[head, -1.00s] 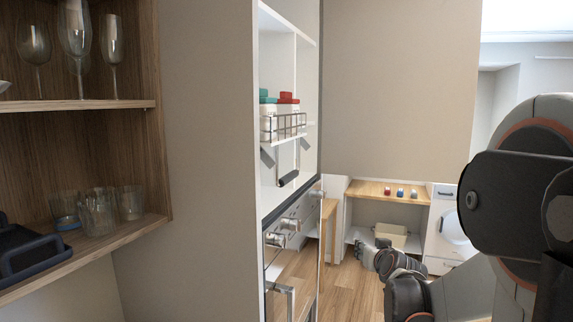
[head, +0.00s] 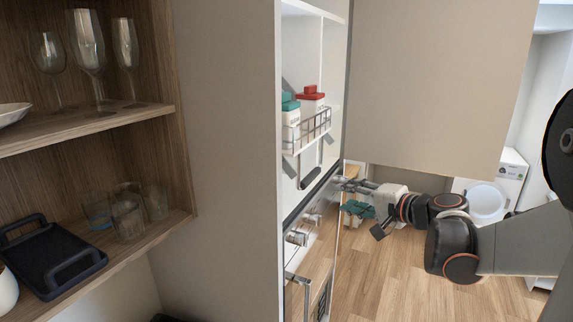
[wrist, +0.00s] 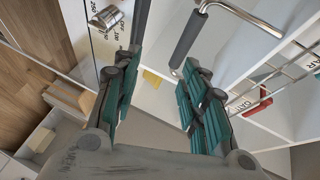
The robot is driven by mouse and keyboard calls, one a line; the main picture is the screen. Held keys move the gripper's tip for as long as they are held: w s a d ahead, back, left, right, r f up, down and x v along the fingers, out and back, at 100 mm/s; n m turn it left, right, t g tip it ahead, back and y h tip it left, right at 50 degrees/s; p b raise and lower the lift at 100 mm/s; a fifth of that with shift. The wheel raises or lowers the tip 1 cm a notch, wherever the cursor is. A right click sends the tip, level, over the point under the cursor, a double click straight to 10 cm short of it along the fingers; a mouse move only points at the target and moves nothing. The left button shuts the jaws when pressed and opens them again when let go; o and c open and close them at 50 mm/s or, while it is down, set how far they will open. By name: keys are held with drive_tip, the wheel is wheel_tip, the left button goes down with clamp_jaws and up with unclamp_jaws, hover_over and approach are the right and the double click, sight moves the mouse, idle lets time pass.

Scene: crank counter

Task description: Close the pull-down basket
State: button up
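The pull-down basket (head: 312,130) is a wire rack in the white cabinet, lowered on metal arms. It holds white containers with teal and red lids. Its handle, a dark grip (head: 311,178), hangs below it. In the wrist view the dark handle grip (wrist: 187,40) lies just beyond the fingertips, nearer the right finger, and the basket's wire (wrist: 290,65) shows at the right. My gripper (head: 349,198) is to the right of the handle and lower than the basket. In the wrist view my gripper (wrist: 160,68) is open, with teal pads apart and nothing between them.
An oven front with knobs (head: 297,238) and a bar handle (head: 295,280) is below the cabinet. A wooden shelf (head: 90,128) with glasses and a black tray (head: 50,258) stands at the left. Wood floor (head: 390,275) is clear at the lower right.

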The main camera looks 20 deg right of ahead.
sight(313, 179)
drive_tip(key=shift+y, duration=0.5)
drive_tip(key=w+a, duration=0.1)
drive_tip(key=w, duration=0.3)
drive_tip(key=w+a, duration=0.2)
drive_tip(key=w, duration=0.2)
drive_tip(key=w+a+b, duration=0.1)
drive_tip(key=w, duration=0.4)
drive_tip(key=shift+a+r, duration=0.3)
drive_tip(key=shift+a, duration=0.05)
clamp_jaws()
